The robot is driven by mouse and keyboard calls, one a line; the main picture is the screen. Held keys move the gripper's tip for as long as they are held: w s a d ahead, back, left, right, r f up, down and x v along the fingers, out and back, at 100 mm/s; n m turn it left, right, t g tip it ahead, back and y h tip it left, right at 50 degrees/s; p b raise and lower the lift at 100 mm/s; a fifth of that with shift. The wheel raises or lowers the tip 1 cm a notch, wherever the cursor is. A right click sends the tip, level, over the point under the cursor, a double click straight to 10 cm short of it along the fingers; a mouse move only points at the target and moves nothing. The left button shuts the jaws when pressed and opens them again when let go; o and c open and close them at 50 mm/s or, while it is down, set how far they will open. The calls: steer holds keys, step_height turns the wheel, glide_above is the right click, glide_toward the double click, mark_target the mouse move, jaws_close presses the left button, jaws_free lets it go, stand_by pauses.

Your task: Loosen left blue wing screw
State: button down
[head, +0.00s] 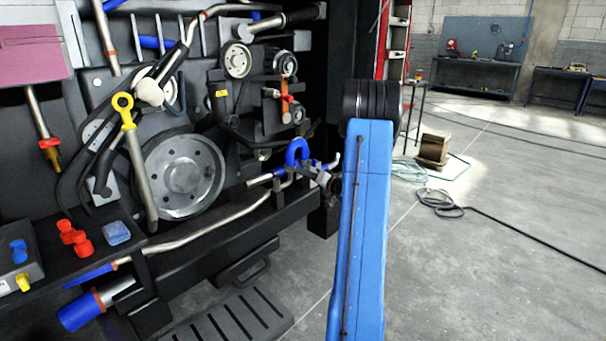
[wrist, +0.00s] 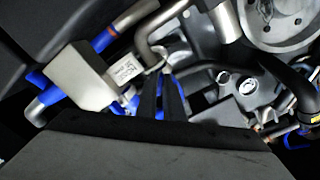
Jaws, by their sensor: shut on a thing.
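My gripper (wrist: 163,84) reaches into the engine bay. In the wrist view its two narrow dark fingers are close together at a small blue part (wrist: 182,97), which appears to be the blue wing screw. The fingers hide much of it, so its shape and turn cannot be told. A grey block (wrist: 124,71) and more blue pieces sit just left of the fingers. In the head view my gripper (head: 326,181) is by the blue bracket and pipes at the bay's lower right, partly behind my blue arm.
A large grey pulley (head: 182,175) and belts fill the bay. A long metal pipe (head: 205,232) runs below. A step (head: 232,318) lies below. The floor at right is open, with a cable (head: 450,208).

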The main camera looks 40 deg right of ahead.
steer(key=shift+d+f+n, duration=0.1)
steer(key=shift+n, duration=1.8)
steer(key=shift+f+n, duration=0.1)
steer(key=shift+n, duration=1.8)
steer(key=c, duration=1.9)
jaws_free()
steer(key=shift+r, duration=0.1)
steer(key=shift+s, duration=0.1)
steer(key=s, duration=0.5)
steer(key=s+d, duration=0.1)
steer(key=s, duration=1.1)
steer(key=shift+s+d, duration=0.1)
steer(key=shift+d, duration=0.15)
